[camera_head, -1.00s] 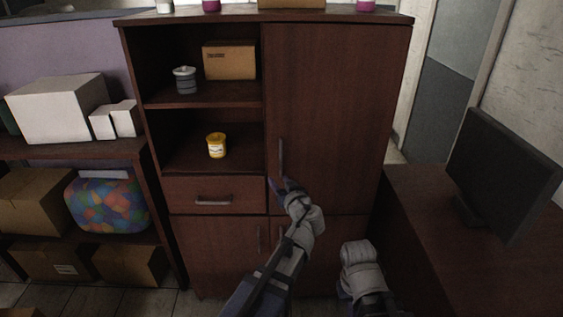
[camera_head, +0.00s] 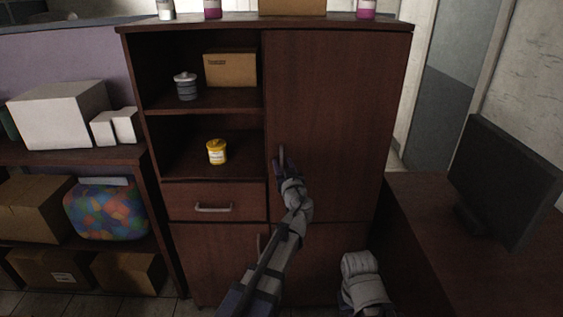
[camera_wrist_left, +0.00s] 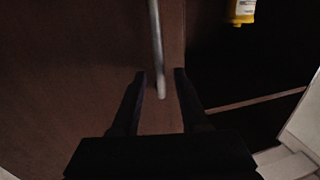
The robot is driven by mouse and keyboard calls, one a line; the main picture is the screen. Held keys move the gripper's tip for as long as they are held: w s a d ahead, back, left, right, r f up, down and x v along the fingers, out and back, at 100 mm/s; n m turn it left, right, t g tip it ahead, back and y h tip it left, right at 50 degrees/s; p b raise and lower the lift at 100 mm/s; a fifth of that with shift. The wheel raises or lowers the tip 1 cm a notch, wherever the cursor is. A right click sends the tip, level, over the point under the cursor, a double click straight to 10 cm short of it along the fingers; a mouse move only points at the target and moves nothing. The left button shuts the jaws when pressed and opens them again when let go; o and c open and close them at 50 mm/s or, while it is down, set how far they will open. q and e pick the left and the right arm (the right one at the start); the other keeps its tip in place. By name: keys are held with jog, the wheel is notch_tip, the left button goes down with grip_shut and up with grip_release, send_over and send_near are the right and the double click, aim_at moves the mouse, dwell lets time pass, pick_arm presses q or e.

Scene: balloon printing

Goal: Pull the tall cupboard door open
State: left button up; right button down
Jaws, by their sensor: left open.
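The tall cupboard door (camera_head: 335,110) is dark brown wood and stands shut on the right half of the cupboard. Its upright metal handle (camera_head: 282,156) is near the door's left edge; its lower part is hidden by my left gripper (camera_head: 285,168). In the left wrist view the handle (camera_wrist_left: 157,50) reaches down between the open fingers of my left gripper (camera_wrist_left: 160,80), with a gap on both sides. My right arm shows low in the head view, but I cannot make out its fingers.
Open shelves on the left hold a yellow jar (camera_head: 217,151), a grey jar (camera_head: 186,86) and a cardboard box (camera_head: 230,69). A drawer (camera_head: 216,201) sits below them. A desk (camera_head: 430,235) with a monitor (camera_head: 508,178) stands close on the right.

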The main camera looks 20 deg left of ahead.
pick_arm(q)
jog(key=shift+x, duration=1.25)
grip_shut()
jog(key=shift+s, duration=0.1)
dwell(0.3)
